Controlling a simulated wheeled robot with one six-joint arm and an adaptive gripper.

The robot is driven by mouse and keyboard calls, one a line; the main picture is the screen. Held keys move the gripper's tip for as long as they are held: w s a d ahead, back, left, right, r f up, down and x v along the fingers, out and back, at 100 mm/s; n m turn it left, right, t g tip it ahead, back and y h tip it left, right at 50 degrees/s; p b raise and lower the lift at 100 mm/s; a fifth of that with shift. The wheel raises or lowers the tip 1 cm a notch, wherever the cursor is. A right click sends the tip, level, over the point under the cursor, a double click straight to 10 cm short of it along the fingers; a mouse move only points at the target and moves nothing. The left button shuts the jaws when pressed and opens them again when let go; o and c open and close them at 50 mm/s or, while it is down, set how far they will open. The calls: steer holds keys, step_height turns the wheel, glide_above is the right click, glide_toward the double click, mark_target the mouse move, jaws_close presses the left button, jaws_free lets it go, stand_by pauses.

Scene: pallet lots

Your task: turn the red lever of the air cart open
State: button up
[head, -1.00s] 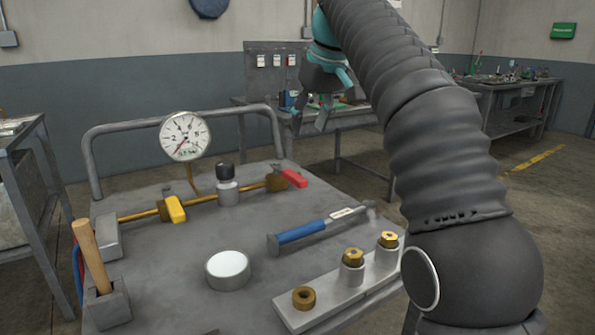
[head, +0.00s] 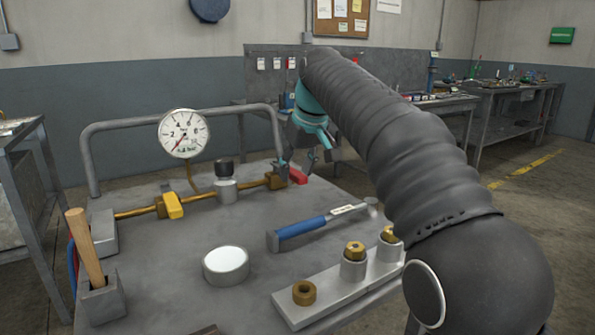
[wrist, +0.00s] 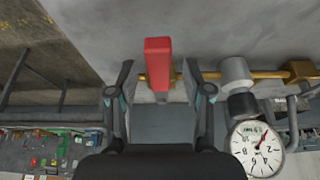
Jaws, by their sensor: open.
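The air cart (head: 215,250) has a brass pipe running along its grey top. The red lever (head: 299,175) sits at the pipe's right end, partly hidden by my gripper (head: 302,162) in the head view. In the wrist view the red lever (wrist: 158,62) shows between the two fingers of my gripper (wrist: 158,78), with a gap on each side. My gripper is open and empty. The cannot-see part is the lever's contact depth between the fingers. A round gauge (head: 183,133) stands behind the pipe, its needle pointing lower left.
A rail (head: 180,114) borders the back.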

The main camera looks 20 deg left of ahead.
jaws_close()
steer(key=shift+d, duration=0.1)
stand_by(0.3)
